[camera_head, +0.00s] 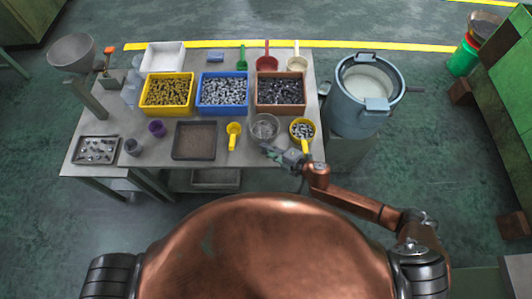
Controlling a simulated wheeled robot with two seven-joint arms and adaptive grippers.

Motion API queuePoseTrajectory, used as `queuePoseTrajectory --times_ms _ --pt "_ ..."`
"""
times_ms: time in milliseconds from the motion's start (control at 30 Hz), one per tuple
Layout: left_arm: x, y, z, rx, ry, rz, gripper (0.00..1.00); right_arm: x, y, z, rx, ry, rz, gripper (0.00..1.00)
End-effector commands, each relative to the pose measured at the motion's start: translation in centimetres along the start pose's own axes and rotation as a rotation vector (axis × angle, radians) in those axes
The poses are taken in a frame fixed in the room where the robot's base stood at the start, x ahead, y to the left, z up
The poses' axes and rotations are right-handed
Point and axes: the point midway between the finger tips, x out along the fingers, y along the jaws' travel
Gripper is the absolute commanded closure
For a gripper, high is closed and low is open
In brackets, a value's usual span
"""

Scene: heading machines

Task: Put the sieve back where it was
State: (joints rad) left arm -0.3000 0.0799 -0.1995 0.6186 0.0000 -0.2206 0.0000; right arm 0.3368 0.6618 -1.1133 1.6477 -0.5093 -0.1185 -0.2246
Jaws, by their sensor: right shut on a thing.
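The sieve (264,127) is a round grey wire-mesh bowl at the front right part of the table. My right gripper (274,152) is at the table's front edge, just below the sieve in the picture. It is shut on the sieve, at its near side where the handle would be; the handle itself is mostly hidden by the fingers. I cannot tell whether the sieve touches the table top. My left gripper is not in view.
A yellow bowl of metal parts (302,128) stands close right of the sieve, a yellow scoop (233,131) left. Behind are yellow (167,107), blue (222,110) and brown (281,108) bins. A dark tray (194,157) lies further left. A grey-blue drum machine (345,115) stands right.

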Motion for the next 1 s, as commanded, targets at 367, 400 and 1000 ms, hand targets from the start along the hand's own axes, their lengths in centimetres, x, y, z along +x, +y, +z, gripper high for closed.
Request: queuePoseTrajectory --times_ms 367,400,1000 --pt "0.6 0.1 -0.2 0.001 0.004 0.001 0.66 1.5 -2.9 0.7 -0.001 0.000 0.001 1.00" --pt "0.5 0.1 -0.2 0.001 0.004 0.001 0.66 1.5 -2.8 0.7 -0.001 0.000 0.001 1.00" --pt "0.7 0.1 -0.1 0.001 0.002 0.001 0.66 1.5 -3.1 0.8 0.001 -0.001 0.000 0.66"
